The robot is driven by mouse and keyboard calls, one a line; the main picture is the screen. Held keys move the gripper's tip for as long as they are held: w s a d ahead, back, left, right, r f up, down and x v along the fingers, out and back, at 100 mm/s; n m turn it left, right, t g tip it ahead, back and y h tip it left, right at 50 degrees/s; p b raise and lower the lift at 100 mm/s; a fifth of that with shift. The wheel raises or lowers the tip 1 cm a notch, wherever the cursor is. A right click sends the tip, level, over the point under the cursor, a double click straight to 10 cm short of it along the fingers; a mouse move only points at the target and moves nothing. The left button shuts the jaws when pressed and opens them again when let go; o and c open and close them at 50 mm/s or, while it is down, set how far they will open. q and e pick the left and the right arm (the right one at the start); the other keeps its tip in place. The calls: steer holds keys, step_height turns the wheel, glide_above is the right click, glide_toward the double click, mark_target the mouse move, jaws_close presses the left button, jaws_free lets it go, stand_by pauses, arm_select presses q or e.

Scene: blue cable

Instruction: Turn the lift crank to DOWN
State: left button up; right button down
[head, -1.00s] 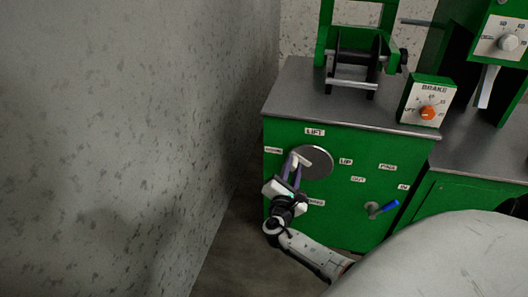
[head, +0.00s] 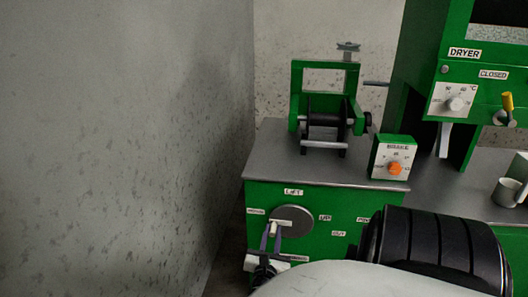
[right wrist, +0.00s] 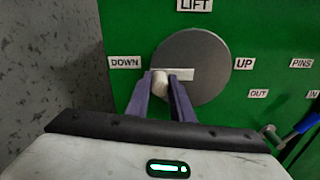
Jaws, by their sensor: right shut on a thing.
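The lift crank is a grey disc (head: 296,220) on the front of a green cabinet, under the LIFT label. It also shows in the right wrist view (right wrist: 208,85), with a pale arm across it and a white knob (right wrist: 160,84) at the arm's left end. The knob lies on the side of the DOWN label (right wrist: 125,62); the UP label (right wrist: 244,64) is on the right. My right gripper (right wrist: 161,77) has its two purple fingers shut on the knob. In the head view this gripper (head: 271,229) is at the disc's lower left. My left gripper is out of view.
A grey wall (head: 120,150) stands close on the left. The cabinet top (head: 265,160) carries a green winch frame (head: 325,77) and a brake box with an orange knob (head: 395,169). A blue-handled crank (right wrist: 304,124) sits at the right, near the PINS and OUT labels.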

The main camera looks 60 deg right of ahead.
steer(key=shift+a+f, duration=0.1)
steer(key=shift+f, duration=0.05)
steer(key=c, duration=1.5)
jaws_free()
steer(key=shift+c, duration=0.2)
steer(key=p+v, duration=0.1)
steer(key=v, duration=0.9)
steer(key=shift+p, duration=0.3)
steer(key=shift+a, duration=0.1)
